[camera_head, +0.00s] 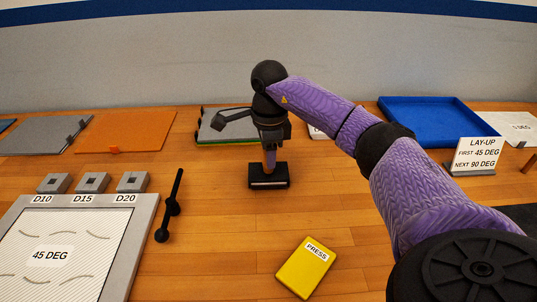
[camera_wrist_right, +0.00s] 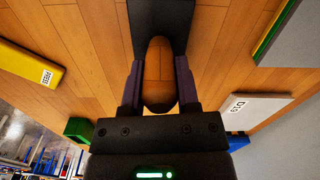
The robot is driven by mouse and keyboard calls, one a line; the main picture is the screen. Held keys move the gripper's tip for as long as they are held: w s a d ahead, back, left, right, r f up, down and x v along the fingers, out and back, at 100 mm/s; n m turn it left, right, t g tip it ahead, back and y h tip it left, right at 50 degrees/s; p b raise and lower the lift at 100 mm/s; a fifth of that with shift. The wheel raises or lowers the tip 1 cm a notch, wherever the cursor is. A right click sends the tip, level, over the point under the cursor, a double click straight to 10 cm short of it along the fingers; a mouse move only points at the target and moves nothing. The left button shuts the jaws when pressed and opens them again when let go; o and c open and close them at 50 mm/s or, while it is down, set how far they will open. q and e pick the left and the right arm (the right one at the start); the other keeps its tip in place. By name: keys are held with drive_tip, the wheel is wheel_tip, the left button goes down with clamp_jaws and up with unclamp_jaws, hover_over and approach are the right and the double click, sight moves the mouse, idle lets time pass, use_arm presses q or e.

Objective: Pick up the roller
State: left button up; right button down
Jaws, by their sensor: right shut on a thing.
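My right gripper (camera_head: 269,148) points straight down over a small black block-shaped stand (camera_head: 268,183) in the middle of the table. It is shut on a brown wooden handle, seen just above the stand; this appears to be the roller (camera_head: 269,162). In the right wrist view the rounded end of the roller's handle (camera_wrist_right: 158,75) lies between the two fingers, with the black stand (camera_wrist_right: 160,18) beyond it. The roller's lower part is hidden, and I cannot tell whether it is clear of the stand. My left gripper is not in view.
A yellow PRESS block (camera_head: 305,268) lies in front. A black rod-shaped tool (camera_head: 170,207) and a grey-framed 45 DEG panel (camera_head: 135,250) are at left. An orange sheet (camera_head: 127,130) and a blue tray (camera_head: 430,118) lie behind. The table around the stand is clear.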

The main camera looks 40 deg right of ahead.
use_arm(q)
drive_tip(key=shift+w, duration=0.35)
use_arm(e)
drive_tip(key=shift+r, duration=0.35)
wheel_tip(320, 180, up, 9)
drive_tip(key=p, duration=0.3)
drive_tip(key=shift+r, duration=0.25)
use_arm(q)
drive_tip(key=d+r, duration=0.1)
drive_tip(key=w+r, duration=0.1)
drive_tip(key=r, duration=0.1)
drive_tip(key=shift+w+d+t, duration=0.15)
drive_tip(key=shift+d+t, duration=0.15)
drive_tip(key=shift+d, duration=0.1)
